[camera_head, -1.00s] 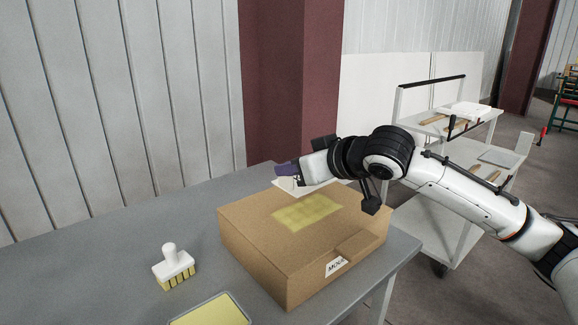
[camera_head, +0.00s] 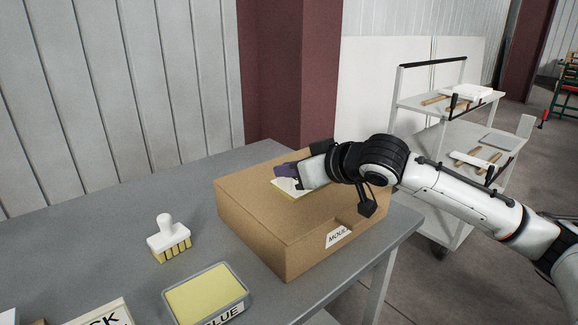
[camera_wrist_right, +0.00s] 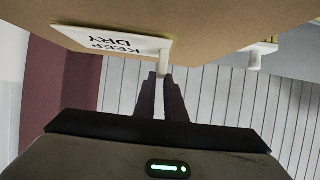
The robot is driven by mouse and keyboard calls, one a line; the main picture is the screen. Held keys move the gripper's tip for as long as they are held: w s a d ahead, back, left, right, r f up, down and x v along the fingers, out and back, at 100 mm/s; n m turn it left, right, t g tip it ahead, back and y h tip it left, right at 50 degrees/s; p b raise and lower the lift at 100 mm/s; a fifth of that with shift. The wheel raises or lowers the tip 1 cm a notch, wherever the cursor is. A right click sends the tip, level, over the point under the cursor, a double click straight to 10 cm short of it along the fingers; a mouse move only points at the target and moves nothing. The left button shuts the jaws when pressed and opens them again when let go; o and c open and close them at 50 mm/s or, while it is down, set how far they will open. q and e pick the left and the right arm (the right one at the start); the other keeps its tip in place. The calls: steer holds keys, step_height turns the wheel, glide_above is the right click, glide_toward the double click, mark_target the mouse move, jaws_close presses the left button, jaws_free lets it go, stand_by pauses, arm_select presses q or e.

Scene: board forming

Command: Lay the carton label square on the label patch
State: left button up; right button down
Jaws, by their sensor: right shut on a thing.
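The carton label (camera_head: 284,184) is a white card, reading "KEEP DRY" in the right wrist view (camera_wrist_right: 115,43). It is over the yellow label patch (camera_head: 278,190) on the brown carton's top (camera_head: 245,197). Only a thin yellow edge of the patch shows beside the label. I cannot tell whether the label touches the patch or hovers just above it. My right gripper (camera_head: 280,169) is shut on a small white tab at the label's edge, which shows in the wrist view; its fingers (camera_wrist_right: 161,78) hide part of the label in the head view. My left gripper is not in view.
A white brush with yellow bristles (camera_head: 168,238) stands left of the carton on the grey table (camera_head: 120,225). A glue tray (camera_head: 206,293) and a lettered card (camera_head: 102,314) lie in front. A white shelf cart (camera_head: 440,135) stands behind right, beyond the table.

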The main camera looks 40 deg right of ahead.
steer(key=shift+f, duration=0.1)
stand_by(0.3)
steer(key=shift+f, duration=0.3)
steer(key=c, duration=1.4)
jaws_free()
steer(key=shift+c, duration=0.2)
